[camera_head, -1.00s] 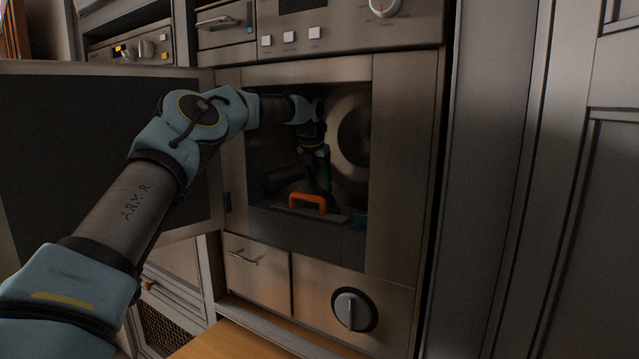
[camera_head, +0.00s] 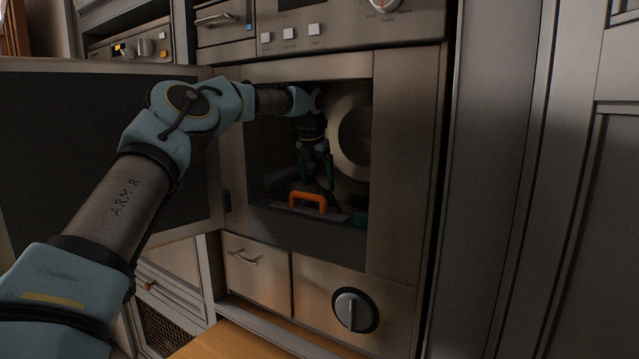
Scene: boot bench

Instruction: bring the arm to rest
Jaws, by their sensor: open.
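My arm reaches from the lower left into an open, dark compartment. My gripper (camera_head: 316,181) points down inside it, with its fingers apart and empty. Just below the fingertips is an orange handle (camera_head: 308,197), fixed on a dark flat object (camera_head: 338,216) on the compartment floor. The gripper looks apart from the handle, though the dim light makes the gap hard to judge.
The open door (camera_head: 100,150) stands on the left, behind my arm. The frame's right panel (camera_head: 398,160) borders the opening closely. A pale ring (camera_head: 338,160) is at the compartment's back. A small teal thing (camera_head: 360,219) lies right of the handle. Below are a drawer (camera_head: 256,270) and a knob (camera_head: 352,310).

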